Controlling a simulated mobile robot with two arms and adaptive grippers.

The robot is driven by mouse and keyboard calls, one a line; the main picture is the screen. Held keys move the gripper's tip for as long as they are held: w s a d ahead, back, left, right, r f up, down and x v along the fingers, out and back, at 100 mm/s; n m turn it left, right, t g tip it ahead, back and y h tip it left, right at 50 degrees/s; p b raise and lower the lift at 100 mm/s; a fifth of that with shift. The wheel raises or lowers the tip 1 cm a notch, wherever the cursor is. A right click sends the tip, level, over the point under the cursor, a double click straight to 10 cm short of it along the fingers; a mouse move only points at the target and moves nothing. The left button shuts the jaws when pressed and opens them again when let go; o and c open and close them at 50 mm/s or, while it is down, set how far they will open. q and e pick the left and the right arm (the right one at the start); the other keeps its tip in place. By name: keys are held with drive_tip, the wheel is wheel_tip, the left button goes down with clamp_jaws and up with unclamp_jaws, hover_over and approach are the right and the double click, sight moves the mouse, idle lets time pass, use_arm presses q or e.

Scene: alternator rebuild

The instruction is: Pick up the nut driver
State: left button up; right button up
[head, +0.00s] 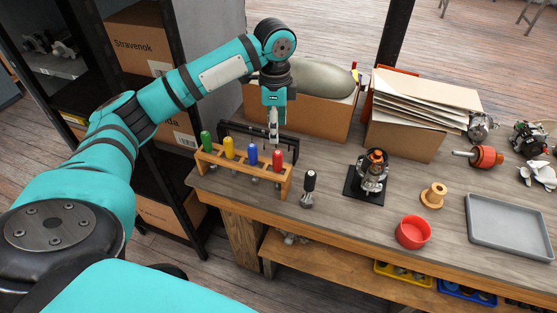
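A wooden rack (237,172) near the left end of the workbench holds tools with green (207,141), yellow (228,147), blue (252,154) and red (278,160) handles, all upright. I cannot tell which of them is the nut driver; their lower parts are small or partly hidden by the rack. A separate black-handled tool (310,181) stands upright just right of the rack. My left gripper (273,139) points down just behind the rack, above and behind the blue and red handles. Its fingers look close together, but their opening is unclear. My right gripper is out of view.
A dark bracket-like frame (236,131) stands behind the rack. Cardboard boxes (310,113) (400,137) line the bench's back. An alternator part on a black base (368,184), a wooden spool (434,195), a red bowl (412,231) and a grey tray (505,252) lie right.

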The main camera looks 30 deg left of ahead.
sight(277, 152)
use_arm(q)
drive_tip(key=f, duration=0.5)
drive_tip(key=shift+w+f+p, duration=0.2)
drive_tip(key=shift+f+p, duration=0.05)
drive_tip(key=shift+p, duration=0.15)
drive_tip(key=shift+f, duration=0.9)
drive_tip(key=shift+f+p, duration=0.4)
drive_tip(key=shift+p, duration=0.05)
wheel_tip(277, 152, down, 4)
drive_tip(key=shift+w+f+p, duration=0.1)
drive_tip(key=shift+w+p, duration=0.05)
drive_tip(key=shift+p, duration=0.35)
drive_tip(key=shift+d, duration=0.1)
drive_tip(key=shift+c, duration=0.5)
clamp_jaws()
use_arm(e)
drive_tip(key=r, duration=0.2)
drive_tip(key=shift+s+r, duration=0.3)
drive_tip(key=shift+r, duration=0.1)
